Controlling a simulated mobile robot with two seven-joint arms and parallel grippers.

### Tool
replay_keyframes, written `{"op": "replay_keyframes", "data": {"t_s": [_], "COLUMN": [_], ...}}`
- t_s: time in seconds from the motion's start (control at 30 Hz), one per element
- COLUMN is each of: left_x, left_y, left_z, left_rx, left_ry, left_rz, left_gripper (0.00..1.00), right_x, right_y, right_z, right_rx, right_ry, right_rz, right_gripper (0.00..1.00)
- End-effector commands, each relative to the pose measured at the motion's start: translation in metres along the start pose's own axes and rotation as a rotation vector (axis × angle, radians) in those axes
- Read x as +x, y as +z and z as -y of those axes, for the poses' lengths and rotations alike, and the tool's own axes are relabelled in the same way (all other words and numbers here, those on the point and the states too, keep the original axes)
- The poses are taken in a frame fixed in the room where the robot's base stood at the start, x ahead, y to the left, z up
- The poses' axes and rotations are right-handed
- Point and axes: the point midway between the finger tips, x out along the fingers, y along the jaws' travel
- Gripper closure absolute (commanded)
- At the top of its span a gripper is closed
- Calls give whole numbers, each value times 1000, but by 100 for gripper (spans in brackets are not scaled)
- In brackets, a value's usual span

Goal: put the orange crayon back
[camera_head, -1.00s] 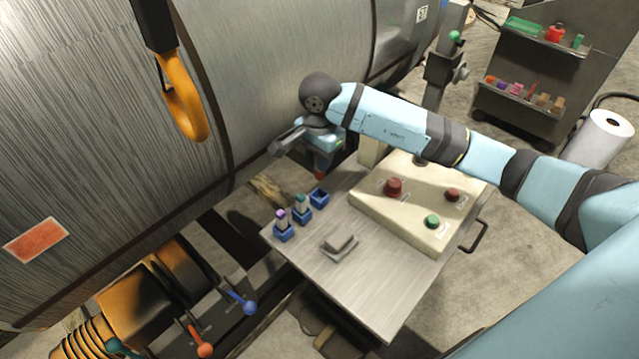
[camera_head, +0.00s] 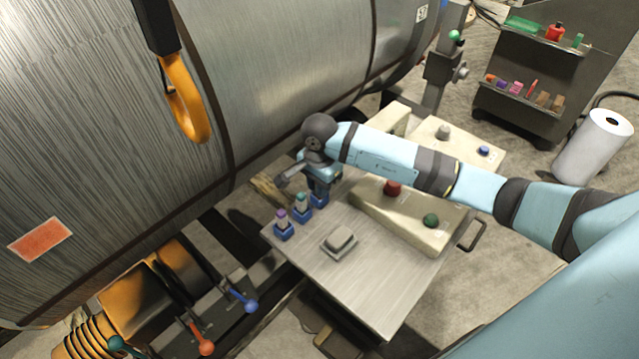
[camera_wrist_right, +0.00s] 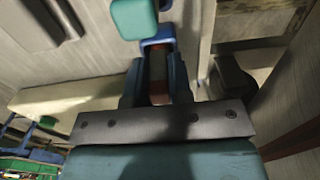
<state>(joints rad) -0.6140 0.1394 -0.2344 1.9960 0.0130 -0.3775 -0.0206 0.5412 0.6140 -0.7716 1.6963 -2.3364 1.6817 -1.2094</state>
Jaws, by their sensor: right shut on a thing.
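My right gripper (camera_head: 322,188) points down over the farthest of the blue holders (camera_head: 318,202) on the metal table. In the right wrist view its fingers (camera_wrist_right: 158,78) are shut on the orange crayon (camera_wrist_right: 158,98), which looks dark reddish-brown there. The blue holder also shows in the wrist view (camera_wrist_right: 157,41), right at the fingertips; I cannot tell how deep the crayon sits in it. In the head view the gripper hides the crayon. My left gripper is not in view.
A teal crayon (camera_head: 301,198) and a purple crayon (camera_head: 281,215) stand in the neighbouring holders. A grey block (camera_head: 339,239) sits on the table. A beige button panel (camera_head: 410,215) lies to the right, and the large metal cylinder (camera_head: 270,70) rises behind.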

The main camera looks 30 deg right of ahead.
Motion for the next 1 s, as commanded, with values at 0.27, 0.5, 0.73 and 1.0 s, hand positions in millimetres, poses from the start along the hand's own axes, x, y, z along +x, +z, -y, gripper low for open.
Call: {"op": "replay_keyframes", "data": {"t_s": [0.27, 0.5, 0.73, 1.0], "left_x": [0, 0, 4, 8], "left_y": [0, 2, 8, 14], "left_z": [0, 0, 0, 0], "left_rx": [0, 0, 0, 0], "left_ry": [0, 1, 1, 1], "left_rz": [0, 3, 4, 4], "left_gripper": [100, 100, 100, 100], "right_x": [0, -6, -49, -102], "right_y": [0, -1, -2, -1], "right_z": [0, 1, 1, 0], "right_rx": [0, 0, 0, 0], "right_ry": [0, -3, -5, -2], "right_rz": [0, -1, -4, -2], "right_gripper": [55, 55, 55, 55]}}
